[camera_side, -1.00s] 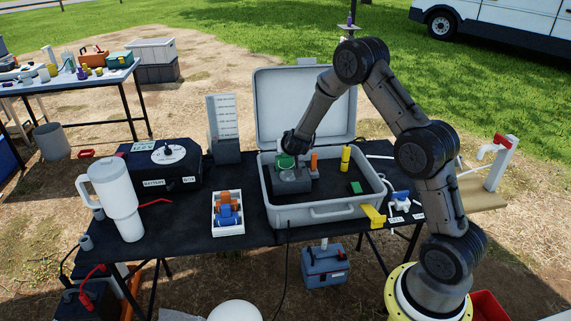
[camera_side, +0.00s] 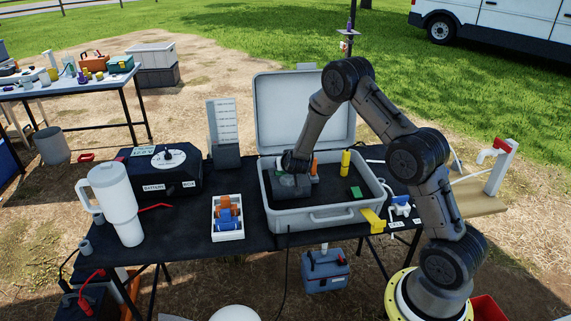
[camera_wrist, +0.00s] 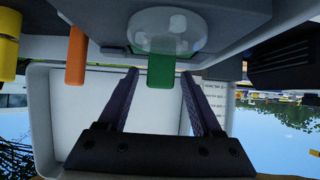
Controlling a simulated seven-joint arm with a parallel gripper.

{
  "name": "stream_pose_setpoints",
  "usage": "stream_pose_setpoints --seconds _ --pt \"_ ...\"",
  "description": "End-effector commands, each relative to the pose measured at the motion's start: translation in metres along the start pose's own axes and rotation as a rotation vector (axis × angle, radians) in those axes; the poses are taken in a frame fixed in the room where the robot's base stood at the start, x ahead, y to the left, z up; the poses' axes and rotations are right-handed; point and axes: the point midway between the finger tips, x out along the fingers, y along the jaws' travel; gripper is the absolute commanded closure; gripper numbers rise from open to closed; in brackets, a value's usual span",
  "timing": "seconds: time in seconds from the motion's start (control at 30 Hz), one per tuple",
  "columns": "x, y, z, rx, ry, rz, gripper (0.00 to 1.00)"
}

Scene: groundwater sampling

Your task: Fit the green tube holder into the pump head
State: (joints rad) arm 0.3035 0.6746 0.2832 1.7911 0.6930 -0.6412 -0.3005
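In the wrist view a green piece (camera_wrist: 160,70), which looks like the tube holder, projects from under a clear round cover on the grey pump head (camera_wrist: 235,15). Its seating behind the cover is hidden. My gripper (camera_wrist: 159,75) is open, with one finger on each side of the green piece and a visible gap to both. In the side view my gripper (camera_side: 291,166) is low inside the grey case, against or just above the pump unit (camera_side: 290,187), and hides the green piece there.
The open grey case (camera_side: 330,214) has its lid raised behind my gripper. An orange post (camera_side: 314,168) and a yellow cylinder (camera_side: 346,163) stand close to the right. A green block (camera_side: 355,192) lies in the case. A white tray (camera_side: 229,236) stands to the left.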

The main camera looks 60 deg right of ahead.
Motion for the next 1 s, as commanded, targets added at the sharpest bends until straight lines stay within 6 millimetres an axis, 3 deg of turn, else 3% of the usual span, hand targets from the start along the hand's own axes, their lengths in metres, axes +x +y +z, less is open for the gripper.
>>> stream_pose_setpoints --seconds 0.37,0.8,1.0 --pt "-0.005 0.000 -0.003 0.001 0.000 0.000 0.33" --pt "-0.085 -0.001 -0.004 -0.001 0.002 -0.003 0.33" --pt "-0.112 -0.001 -0.003 0.000 0.000 -0.001 0.33"
